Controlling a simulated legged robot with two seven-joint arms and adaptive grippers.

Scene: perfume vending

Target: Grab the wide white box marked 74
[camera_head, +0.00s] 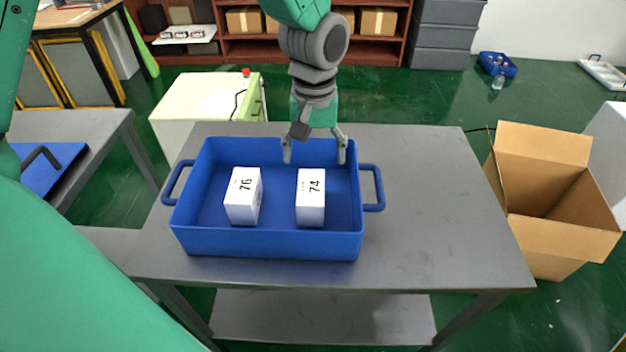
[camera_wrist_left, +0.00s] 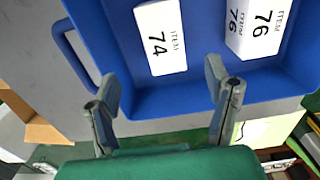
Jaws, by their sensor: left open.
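The white box marked 74 (camera_head: 311,198) stands in the right half of the blue tray (camera_head: 270,243). A second white box marked 76 (camera_head: 243,196) stands to its left in the same tray, apart from it. My left gripper (camera_head: 315,150) is open and empty, above the tray's far wall and behind box 74. In the left wrist view, box 74 (camera_wrist_left: 160,40) lies beyond the spread fingers (camera_wrist_left: 165,98), a little left of the middle between them. Box 76 (camera_wrist_left: 258,28) is at the upper right there. My right gripper is in neither view.
The tray sits on a grey table (camera_head: 440,230) whose right side is bare. An open cardboard box (camera_head: 545,235) stands right of the table. A white cabinet (camera_head: 205,100) stands behind it, and another blue tray (camera_head: 45,170) is at the left.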

